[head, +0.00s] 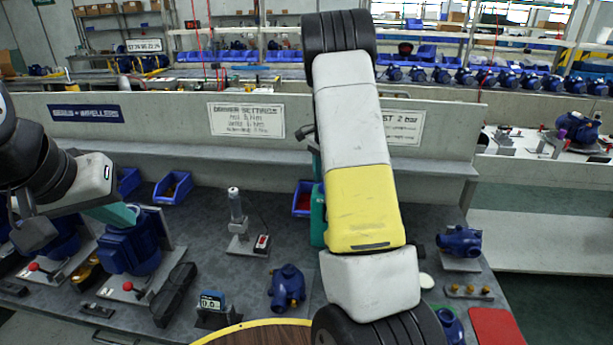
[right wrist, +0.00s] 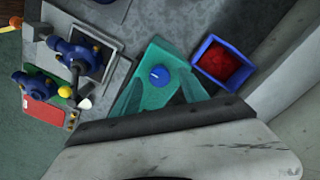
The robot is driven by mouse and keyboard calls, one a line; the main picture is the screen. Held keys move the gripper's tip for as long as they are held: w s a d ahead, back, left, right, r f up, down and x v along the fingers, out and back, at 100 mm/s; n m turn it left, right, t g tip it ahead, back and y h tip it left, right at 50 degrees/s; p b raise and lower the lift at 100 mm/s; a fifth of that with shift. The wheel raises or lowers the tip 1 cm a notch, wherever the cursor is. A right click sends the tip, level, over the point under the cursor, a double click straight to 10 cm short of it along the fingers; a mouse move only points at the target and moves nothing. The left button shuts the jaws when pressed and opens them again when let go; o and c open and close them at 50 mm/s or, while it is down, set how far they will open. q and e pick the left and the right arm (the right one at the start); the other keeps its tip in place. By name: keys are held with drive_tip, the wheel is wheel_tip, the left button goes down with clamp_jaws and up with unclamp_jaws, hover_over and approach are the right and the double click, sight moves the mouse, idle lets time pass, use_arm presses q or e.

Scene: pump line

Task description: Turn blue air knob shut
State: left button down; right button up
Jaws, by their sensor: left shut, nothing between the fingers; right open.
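The blue air knob (right wrist: 158,76), round with a pale mark on its face, shows in the right wrist view on a teal housing (right wrist: 152,52). In the head view a strip of teal (head: 319,215) shows beside my right arm; the arm hides the knob there. My right gripper (right wrist: 160,94) is open over the housing, its teal fingers hard to tell from it. The knob appears between or just beyond the fingers, and I cannot tell whether they touch it. My left gripper (head: 121,214) is shut and empty above the left of the bench, near a blue pump (head: 130,246).
A blue bin with red contents (right wrist: 223,63) stands close beside the housing. Blue pumps on a grey plate (right wrist: 75,58) lie to its left. A small blue pump (head: 287,288) and a gauge (head: 212,302) stand at the bench front. A low wall (head: 160,117) runs behind.

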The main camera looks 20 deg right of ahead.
wheel_tip(320, 180, up, 7)
drive_tip(key=shift+f, duration=0.2)
idle(0.4)
drive_tip(key=shift+s+a+r, duration=0.15)
drive_tip(key=shift+s+r, duration=0.05)
drive_tip(key=shift+r, duration=0.15)
drive_tip(key=s+a+r+n+t+y, duration=0.1)
drive_tip(key=s+a+r+n, duration=0.35)
drive_tip(key=s, duration=0.25)
drive_tip(key=s+a+r+n+t, duration=0.25)
drive_tip(key=s+a+r, duration=0.2)
drive_tip(key=s, duration=0.25)
drive_tip(key=s+a+r+n+t+y, duration=0.1)
drive_tip(key=s+a+r+n, duration=0.35)
drive_tip(key=s, duration=0.25)
drive_tip(key=s+a+f+n+t, duration=0.1)
drive_tip(key=s+a+n, duration=0.1)
drive_tip(key=s, duration=0.7)
drive_tip(key=shift+s+a+f+n+t, duration=0.15)
drive_tip(key=shift+s+a+n+t, duration=0.2)
drive_tip(key=shift+n, duration=0.4)
